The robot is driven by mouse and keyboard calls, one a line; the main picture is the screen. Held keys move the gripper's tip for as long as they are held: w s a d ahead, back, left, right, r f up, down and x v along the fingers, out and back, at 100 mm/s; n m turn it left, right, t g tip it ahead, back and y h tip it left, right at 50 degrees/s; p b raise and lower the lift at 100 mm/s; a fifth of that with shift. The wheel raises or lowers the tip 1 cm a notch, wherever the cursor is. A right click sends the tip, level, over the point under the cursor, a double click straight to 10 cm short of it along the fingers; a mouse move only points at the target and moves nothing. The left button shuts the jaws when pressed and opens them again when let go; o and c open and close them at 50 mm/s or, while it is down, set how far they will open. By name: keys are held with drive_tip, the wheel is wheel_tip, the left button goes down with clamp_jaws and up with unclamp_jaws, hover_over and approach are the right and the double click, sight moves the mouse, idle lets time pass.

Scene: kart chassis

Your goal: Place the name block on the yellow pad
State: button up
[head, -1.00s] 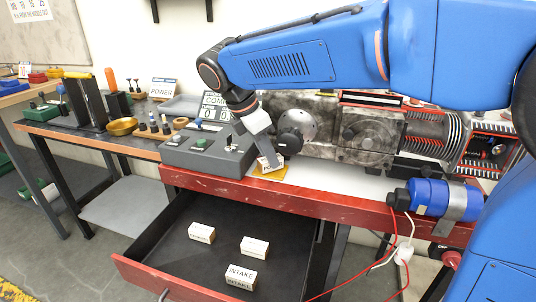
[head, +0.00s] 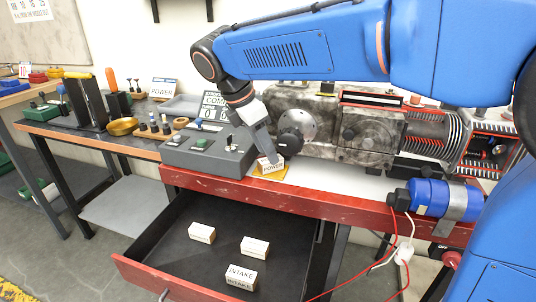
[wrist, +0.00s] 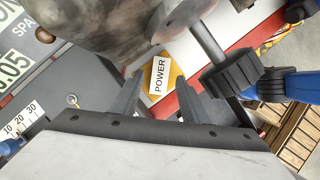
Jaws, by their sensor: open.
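The name block (head: 271,166), white with the word POWER, rests on the yellow pad (head: 284,175) at the front of the bench top, beside the grey control box. In the wrist view the POWER block (wrist: 159,76) lies on the yellow pad (wrist: 175,74), just beyond my fingertips. My gripper (head: 268,157) is above the block, pointing down. In the wrist view my gripper (wrist: 159,86) has its fingers apart, one on each side of the block's near end. The pad is partly hidden by the block and my fingers.
A grey control box (head: 210,146) stands left of the pad, and a metal machine (head: 365,135) stands behind and right. The open drawer (head: 180,262) below holds several blocks, one reading INTAKE (head: 241,276). A blue cylinder (head: 435,198) is at the right.

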drive_tip(key=v, duration=0.9)
drive_tip(key=shift+r, duration=0.35)
drive_tip(key=shift+s+a, duration=0.1)
drive_tip(key=shift+s, duration=0.05)
